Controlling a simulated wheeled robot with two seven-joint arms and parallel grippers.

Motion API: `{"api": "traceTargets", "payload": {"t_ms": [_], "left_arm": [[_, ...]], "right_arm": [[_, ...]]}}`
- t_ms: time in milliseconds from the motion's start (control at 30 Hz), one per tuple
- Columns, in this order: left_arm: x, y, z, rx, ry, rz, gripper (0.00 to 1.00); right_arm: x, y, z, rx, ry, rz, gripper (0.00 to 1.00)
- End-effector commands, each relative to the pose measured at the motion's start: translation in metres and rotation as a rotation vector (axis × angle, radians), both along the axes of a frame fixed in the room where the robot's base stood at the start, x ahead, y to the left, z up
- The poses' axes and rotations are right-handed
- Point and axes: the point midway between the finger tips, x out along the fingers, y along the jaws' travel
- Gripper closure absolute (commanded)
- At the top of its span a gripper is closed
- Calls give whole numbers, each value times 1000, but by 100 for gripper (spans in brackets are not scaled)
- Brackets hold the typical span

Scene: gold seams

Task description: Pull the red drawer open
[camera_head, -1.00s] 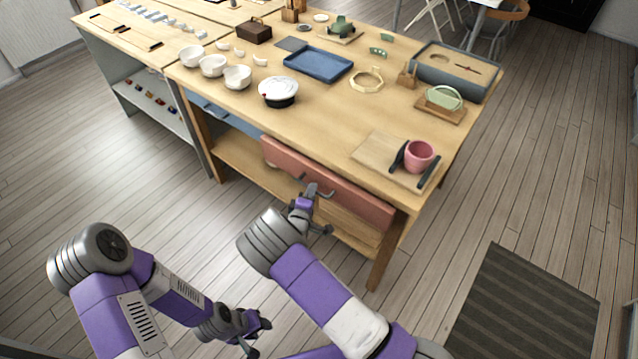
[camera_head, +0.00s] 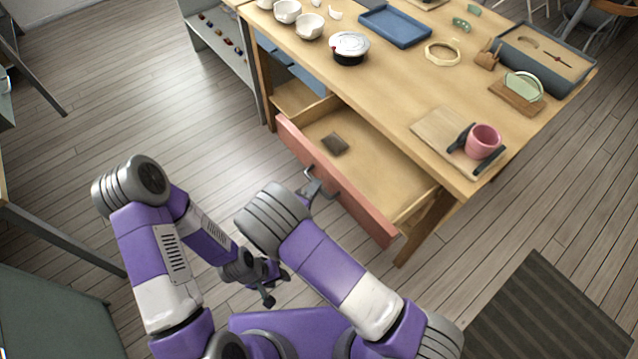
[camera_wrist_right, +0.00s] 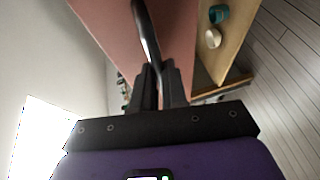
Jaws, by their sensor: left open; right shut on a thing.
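The red drawer (camera_head: 365,213) stands pulled out from the wooden table, its inside showing. A small dark brown block (camera_head: 334,144) lies on the drawer's floor. My right gripper (camera_head: 314,188) is at the front of the drawer, shut on its dark bar handle. In the right wrist view the handle (camera_wrist_right: 147,30) runs down between the fingers (camera_wrist_right: 158,75), with the red front (camera_wrist_right: 178,35) behind it. My left gripper (camera_head: 275,288) is open and empty, low over the floor to the left, apart from the drawer.
A dark striped mat (camera_head: 535,315) lies at lower right. Floor is free left of the drawer.

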Motion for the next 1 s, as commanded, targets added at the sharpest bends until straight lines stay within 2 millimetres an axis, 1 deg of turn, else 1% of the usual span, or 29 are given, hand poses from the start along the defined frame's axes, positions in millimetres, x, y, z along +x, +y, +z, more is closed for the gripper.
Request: {"api": "traceTargets", "payload": {"t_ms": [367, 400, 500, 567, 867, 967, 1000], "left_arm": [[0, 0, 0, 0, 0, 0, 57], [0, 0, 0, 0, 0, 0, 57], [0, 0, 0, 0, 0, 0, 57], [0, 0, 0, 0, 0, 0, 57], [0, 0, 1, 0, 0, 0, 57], [0, 0, 4, 0, 0, 0, 57], [0, 0, 6, 0, 0, 0, 57]], "right_arm": [[-1, 1, 0, 0, 1, -1, 100], [-1, 1, 0, 0, 1, -1, 86], [-1, 1, 0, 0, 1, -1, 71], [-1, 1, 0, 0, 1, -1, 63], [-1, 1, 2, 1, 0, -1, 63], [-1, 2, 12, 2, -2, -1, 63], [-1, 2, 18, 2, -2, -1, 63]]}}
